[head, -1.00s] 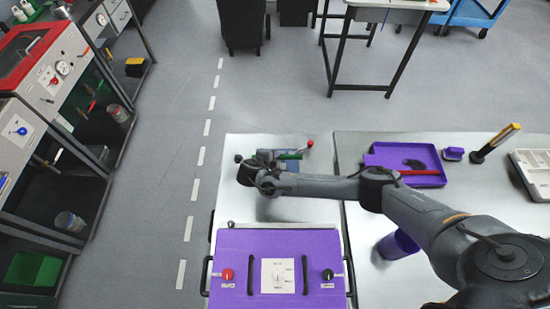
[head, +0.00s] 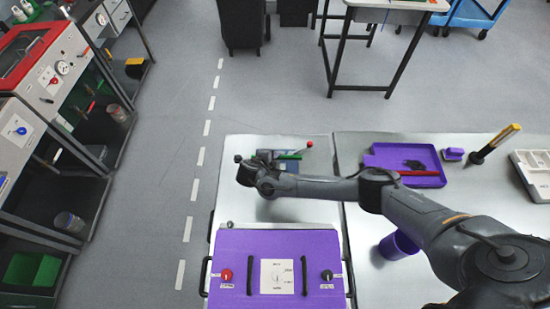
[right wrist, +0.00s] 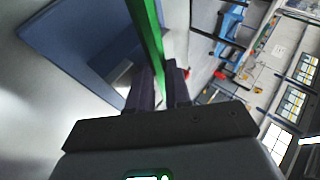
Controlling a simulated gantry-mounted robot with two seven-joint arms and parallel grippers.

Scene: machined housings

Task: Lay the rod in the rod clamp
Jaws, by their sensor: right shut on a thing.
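The green rod (right wrist: 148,32) runs up between the two dark fingers of my right gripper (right wrist: 158,88) in the right wrist view. The gripper is shut on it. In the head view the rod (head: 291,156) is a short green strip beside my right gripper (head: 270,157), partly hidden by the hand. A blue-grey fixture (head: 287,168), which looks like the rod clamp, lies below the rod, with a red-knobbed lever (head: 309,144) at its right. A blue plate (right wrist: 75,40) shows left of the rod in the right wrist view. Contact between rod and clamp cannot be told. My left gripper is out of view.
A purple control panel (head: 240,273) with knobs stands at the front of the left table. On the right table are a purple tray (head: 432,157) with a red rod, a purple cup (head: 398,246) and a yellow-and-black tool (head: 495,143). My right arm crosses this table.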

